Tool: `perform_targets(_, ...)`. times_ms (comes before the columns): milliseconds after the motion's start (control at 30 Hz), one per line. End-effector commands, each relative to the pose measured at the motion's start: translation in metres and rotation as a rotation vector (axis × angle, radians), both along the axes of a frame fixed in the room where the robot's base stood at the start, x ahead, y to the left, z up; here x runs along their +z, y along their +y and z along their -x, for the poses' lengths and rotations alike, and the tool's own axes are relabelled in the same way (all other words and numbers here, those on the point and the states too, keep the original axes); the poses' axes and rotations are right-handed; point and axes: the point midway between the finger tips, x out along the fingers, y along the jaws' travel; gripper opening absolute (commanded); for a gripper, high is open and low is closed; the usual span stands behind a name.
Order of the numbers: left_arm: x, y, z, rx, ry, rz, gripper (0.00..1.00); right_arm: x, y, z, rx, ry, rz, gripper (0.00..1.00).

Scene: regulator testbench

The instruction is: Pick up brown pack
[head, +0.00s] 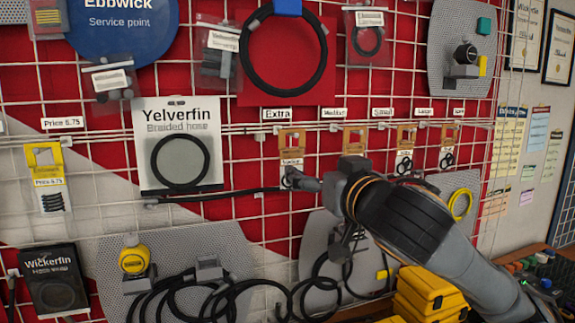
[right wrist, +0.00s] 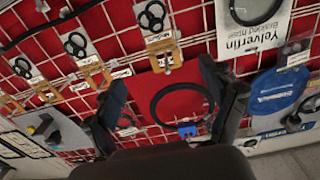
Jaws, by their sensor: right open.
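Several brown packs hang in a row on hooks of the wire grid in the head view, each with a brown card over a clear part with black rings. The leftmost brown pack (head: 292,139) is partly covered low down by my right gripper (head: 304,180). The other brown packs (head: 354,139) hang to its right. In the right wrist view the nearest brown pack (right wrist: 160,43) appears beyond and between the fingers of my open, empty right gripper (right wrist: 165,95). Whether the fingers touch it cannot be told. My left gripper does not show.
A black hose ring (head: 288,85) on a red card hangs above the packs. The Yelverfin hose pack (head: 179,120) hangs to their left. Below are grey perforated panels, loose black hoses (head: 225,298) and stacked yellow cases (head: 428,292). Grid wires and hooks surround the packs.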

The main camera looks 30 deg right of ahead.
Motion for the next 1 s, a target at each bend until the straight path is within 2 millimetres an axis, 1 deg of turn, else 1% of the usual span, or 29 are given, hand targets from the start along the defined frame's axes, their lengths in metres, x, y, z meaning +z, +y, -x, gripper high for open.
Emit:
perform_targets(33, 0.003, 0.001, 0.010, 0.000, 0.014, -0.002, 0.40, 0.002, -0.002, -0.006, -0.003, 0.001, -0.003, 0.83)
perform_targets(100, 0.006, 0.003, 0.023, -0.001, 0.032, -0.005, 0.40, 0.003, -0.005, -0.017, -0.003, 0.002, -0.005, 0.83)
perform_targets(200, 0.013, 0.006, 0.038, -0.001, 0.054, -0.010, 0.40, 0.004, -0.010, -0.038, -0.003, 0.004, -0.005, 0.83)
perform_targets(300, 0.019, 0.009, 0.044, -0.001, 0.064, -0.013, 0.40, 0.003, -0.014, -0.057, -0.003, 0.003, -0.004, 0.83)
perform_targets(400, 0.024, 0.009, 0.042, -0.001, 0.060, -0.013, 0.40, 0.003, -0.017, -0.070, -0.001, 0.001, -0.003, 0.83)
perform_targets(467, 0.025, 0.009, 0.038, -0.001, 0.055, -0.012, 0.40, 0.002, -0.019, -0.076, -0.002, 0.001, -0.002, 0.83)
perform_targets(567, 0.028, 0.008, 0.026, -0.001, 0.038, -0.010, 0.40, 0.002, -0.020, -0.081, 0.000, 0.000, -0.001, 0.83)
perform_targets(667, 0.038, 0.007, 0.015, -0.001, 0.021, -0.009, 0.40, 0.005, -0.022, -0.090, -0.002, 0.001, -0.002, 0.83)
perform_targets(700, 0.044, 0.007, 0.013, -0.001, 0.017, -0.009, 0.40, 0.006, -0.023, -0.095, -0.002, 0.003, -0.001, 0.83)
perform_targets(800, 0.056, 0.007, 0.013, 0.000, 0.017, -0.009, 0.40, 0.008, -0.027, -0.110, -0.002, 0.003, -0.002, 0.83)
perform_targets(900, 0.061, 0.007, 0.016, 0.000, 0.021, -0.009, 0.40, 0.006, -0.030, -0.123, -0.002, 0.001, -0.002, 0.83)
perform_targets(1000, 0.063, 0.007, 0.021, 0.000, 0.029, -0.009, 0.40, 0.004, -0.031, -0.130, 0.000, 0.001, 0.000, 0.83)
